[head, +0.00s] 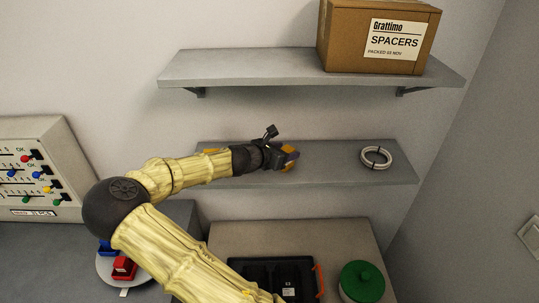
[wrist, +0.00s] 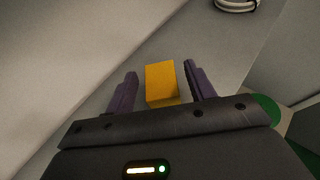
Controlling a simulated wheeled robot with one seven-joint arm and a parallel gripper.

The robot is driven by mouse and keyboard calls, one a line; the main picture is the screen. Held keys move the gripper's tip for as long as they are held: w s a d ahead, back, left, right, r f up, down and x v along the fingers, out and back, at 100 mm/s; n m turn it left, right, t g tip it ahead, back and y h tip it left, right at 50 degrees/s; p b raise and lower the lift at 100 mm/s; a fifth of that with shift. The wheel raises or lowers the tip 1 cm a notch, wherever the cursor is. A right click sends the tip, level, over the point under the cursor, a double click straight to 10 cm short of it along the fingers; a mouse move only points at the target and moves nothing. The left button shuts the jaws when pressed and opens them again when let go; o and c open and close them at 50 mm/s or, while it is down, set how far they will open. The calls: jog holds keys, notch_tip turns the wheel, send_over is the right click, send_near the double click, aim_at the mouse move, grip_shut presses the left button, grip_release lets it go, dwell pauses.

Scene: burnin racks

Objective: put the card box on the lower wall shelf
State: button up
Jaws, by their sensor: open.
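A small plain yellow-orange box (wrist: 162,84), which looks like the card box, sits between the fingers of my gripper (wrist: 160,70) in the wrist view. The fingers are open, with a visible gap on each side of the box. In the head view my gripper (head: 289,156) is over the middle of the lower wall shelf (head: 335,172), and only a bit of the box (head: 289,168) shows beside the fingers. The box appears to rest on the grey shelf surface; its underside is hidden.
A coiled white cable (head: 376,157) lies on the lower shelf's right part. The upper shelf (head: 250,68) holds a large brown carton (head: 375,38) labelled SPACERS. Below are a black tray (head: 272,280) and a green-lidded container (head: 362,280). A switch panel (head: 40,165) stands at left.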

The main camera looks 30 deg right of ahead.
jog(key=b+v, duration=0.3)
jog(key=v, duration=0.7)
jog(key=shift+s+a+r, duration=0.15)
jog(key=shift+s+a, duration=0.05)
jog(key=shift+a, duration=0.15)
